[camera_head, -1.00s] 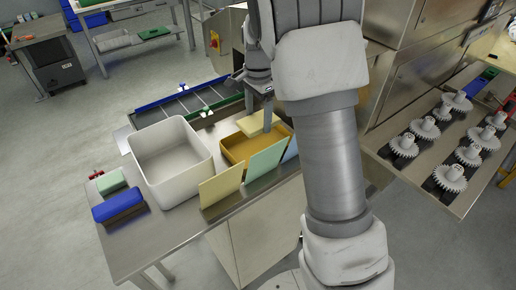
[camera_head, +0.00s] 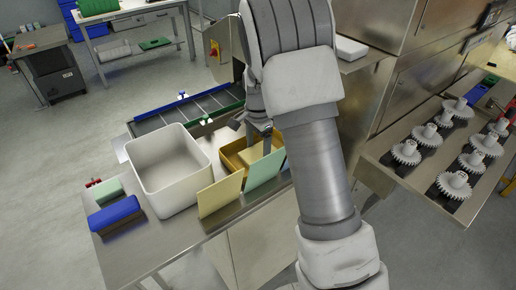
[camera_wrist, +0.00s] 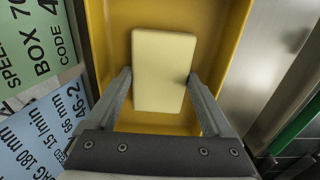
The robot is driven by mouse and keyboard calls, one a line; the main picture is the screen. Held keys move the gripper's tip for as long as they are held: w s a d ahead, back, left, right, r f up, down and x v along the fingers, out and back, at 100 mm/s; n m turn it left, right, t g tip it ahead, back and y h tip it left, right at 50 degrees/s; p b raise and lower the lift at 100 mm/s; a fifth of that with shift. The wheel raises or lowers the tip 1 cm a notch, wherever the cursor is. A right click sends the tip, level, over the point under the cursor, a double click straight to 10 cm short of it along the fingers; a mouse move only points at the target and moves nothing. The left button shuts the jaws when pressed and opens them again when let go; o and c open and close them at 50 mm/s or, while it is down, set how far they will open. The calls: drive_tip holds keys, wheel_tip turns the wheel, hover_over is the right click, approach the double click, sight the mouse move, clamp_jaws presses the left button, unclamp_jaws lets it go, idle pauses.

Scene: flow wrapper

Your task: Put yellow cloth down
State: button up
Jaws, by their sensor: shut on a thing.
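The yellow cloth (camera_wrist: 165,50) is a pale yellow folded block. My gripper (camera_wrist: 160,76) is shut on it, with one finger against each long side. The cloth is inside the orange-yellow bin (camera_wrist: 105,30), with the bin walls around it. Whether it touches the bin floor I cannot tell. In the head view the cloth (camera_head: 248,155) shows low in the bin (camera_head: 232,161), partly hidden by my gripper and a card.
A pale yellow card (camera_head: 221,194), a green card (camera_head: 265,169) and a blue card (camera_wrist: 45,140) stand by the bin. A conveyor (camera_head: 185,112) lies behind.

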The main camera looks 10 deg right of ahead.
sight(258, 152)
drive_tip(key=o, duration=1.1)
drive_tip(key=shift+f, duration=0.1)
drive_tip(key=shift+c, duration=0.2)
drive_tip(key=s+r+n+t+p, duration=0.1)
drive_tip(key=s+r+n+p, duration=0.3)
drive_tip(key=r, duration=1.4)
drive_tip(key=s+r+n+t, duration=0.1)
drive_tip(key=s+r+n, duration=0.1)
drive_tip(key=s, duration=0.6)
drive_tip(key=s+r+n+t+b, duration=0.1)
drive_tip(key=s+n, duration=0.3)
drive_tip(key=s, duration=0.4)
drive_tip(key=s+r+n+t+b, duration=0.1)
drive_tip(key=s+r+n+t, duration=0.1)
drive_tip(key=s, duration=0.5)
drive_tip(key=shift+s+a+r+n+t, duration=0.3)
drive_tip(key=shift+s+a+r+n, duration=0.15)
drive_tip(key=shift+n, duration=0.35)
wheel_tip(258, 152, up, 5)
drive_tip(key=p, duration=0.5)
